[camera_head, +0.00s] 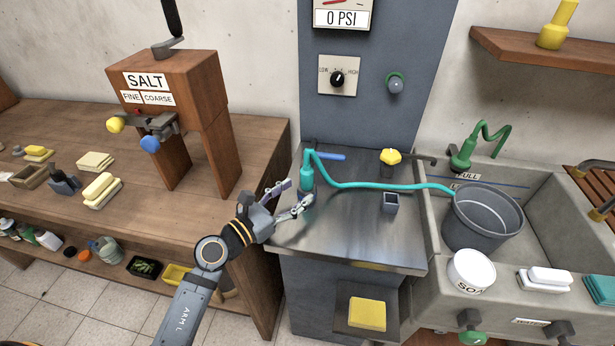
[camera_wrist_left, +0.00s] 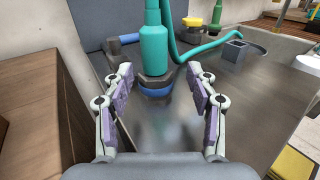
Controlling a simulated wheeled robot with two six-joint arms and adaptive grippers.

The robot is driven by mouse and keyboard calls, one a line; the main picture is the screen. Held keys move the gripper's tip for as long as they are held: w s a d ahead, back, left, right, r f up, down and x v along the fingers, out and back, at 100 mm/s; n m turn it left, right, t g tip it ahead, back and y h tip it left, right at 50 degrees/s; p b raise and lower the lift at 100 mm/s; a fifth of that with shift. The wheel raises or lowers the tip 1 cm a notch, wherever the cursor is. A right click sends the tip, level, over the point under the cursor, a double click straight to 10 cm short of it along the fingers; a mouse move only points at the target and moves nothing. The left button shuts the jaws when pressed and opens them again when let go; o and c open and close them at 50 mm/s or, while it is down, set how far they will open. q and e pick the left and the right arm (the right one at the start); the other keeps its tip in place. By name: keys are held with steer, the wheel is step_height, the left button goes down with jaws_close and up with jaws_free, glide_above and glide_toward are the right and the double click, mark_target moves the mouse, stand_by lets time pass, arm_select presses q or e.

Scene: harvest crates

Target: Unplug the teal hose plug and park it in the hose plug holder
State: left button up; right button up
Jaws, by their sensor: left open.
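The teal hose plug (camera_head: 307,180) stands upright on the metal counter, with the teal hose (camera_head: 380,187) arching from its top and running right to the grey bucket. In the left wrist view the plug (camera_wrist_left: 153,45) sits on a dark socket with a blue ring (camera_wrist_left: 154,88). My right gripper is not in view.
A blue lever handle (camera_head: 331,156) lies behind the plug. A yellow knob (camera_head: 390,157) is on the counter's back right. The grey bucket (camera_head: 451,225) stands in the sink. A wooden bench (camera_head: 235,215) borders the counter's left. The counter front is clear.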

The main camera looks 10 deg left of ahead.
mark_target(302, 183)
arm_select(q)
steer(key=shift+w+d, duration=0.2)
steer(key=shift+w, duration=0.05)
steer(key=shift+w+r, duration=0.2)
steer(key=shift+w, duration=0.05)
steer(key=p+x, duration=0.1)
steer(key=x, duration=0.3)
steer(key=shift+w+a+r, duration=0.15)
steer(key=shift+w, duration=0.35)
steer(key=shift+s, duration=0.1)
steer(key=shift+c, duration=0.6)
jaws_close()
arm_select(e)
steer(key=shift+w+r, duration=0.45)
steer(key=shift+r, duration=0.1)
